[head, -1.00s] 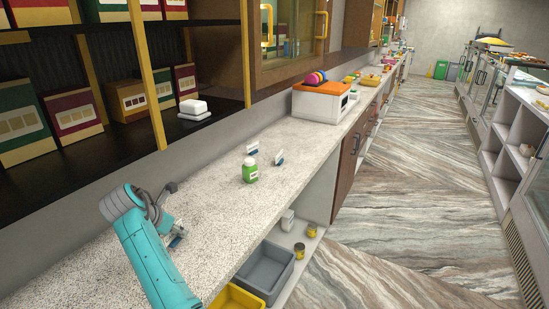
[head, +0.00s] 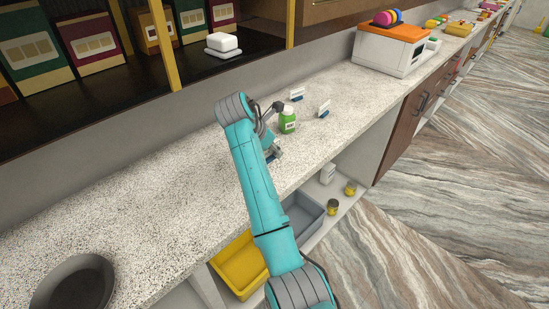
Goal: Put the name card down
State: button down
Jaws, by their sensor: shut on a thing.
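My gripper (head: 271,148) is low over the speckled counter (head: 180,185), just in front of the green jar (head: 288,122). It is shut on a small name card (head: 273,155), of which only a bluish-white bit shows beside my arm. My wrist and arm hide most of the gripper and card, so I cannot tell whether the card touches the counter. Two other white name cards with blue bases stand behind the jar, one at left (head: 297,95) and one at right (head: 323,108).
A dark bowl (head: 72,285) sits at the counter's near left. A white box with an orange top (head: 390,50) stands farther along. Below the front edge are a yellow bin (head: 238,262) and a grey bin (head: 303,215).

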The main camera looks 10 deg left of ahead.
jog(key=shift+a+f, duration=0.1)
jog(key=shift+f, duration=2.3)
jog(key=shift+f, duration=0.15)
jog(key=c, duration=0.9)
grip_release()
jog(key=shift+c, duration=0.2)
jog(key=v, duration=1.2)
jog(key=shift+r, duration=0.2)
